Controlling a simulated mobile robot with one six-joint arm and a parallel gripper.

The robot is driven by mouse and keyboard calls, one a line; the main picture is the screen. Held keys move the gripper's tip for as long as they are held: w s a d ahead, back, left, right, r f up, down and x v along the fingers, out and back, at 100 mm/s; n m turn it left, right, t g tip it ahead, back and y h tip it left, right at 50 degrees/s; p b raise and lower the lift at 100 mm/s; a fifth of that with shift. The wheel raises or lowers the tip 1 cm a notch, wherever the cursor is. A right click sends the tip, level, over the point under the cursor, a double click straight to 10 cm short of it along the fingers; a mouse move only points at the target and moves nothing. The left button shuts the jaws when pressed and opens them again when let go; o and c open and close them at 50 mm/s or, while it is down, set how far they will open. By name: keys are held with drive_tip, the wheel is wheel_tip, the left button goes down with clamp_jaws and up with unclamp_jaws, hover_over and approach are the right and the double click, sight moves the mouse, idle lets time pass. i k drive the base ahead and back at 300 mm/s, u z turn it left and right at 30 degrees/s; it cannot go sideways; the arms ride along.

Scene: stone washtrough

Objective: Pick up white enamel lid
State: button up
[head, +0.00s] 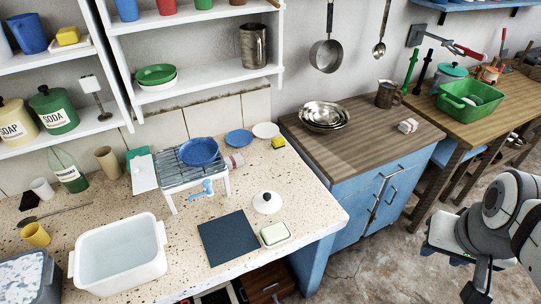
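The white enamel lid (267,202) lies on the speckled stone counter, round with a small dark knob on top. It sits right of the blue tap and just above the dark blue square mat, apart from both. Nothing covers it. My arm shows at the lower right edge, over the floor and far from the lid.
The dark mat (228,238) and a soap dish (275,234) lie in front of the lid. A rack with a blue bowl (198,152) stands behind left. A white basin (118,255) stands left. The counter right of the lid is clear.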

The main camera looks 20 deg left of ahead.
sight(265, 202)
drive_tip(key=u, duration=0.6)
drive_tip(key=i, duration=0.8)
drive_tip(key=u, duration=0.55)
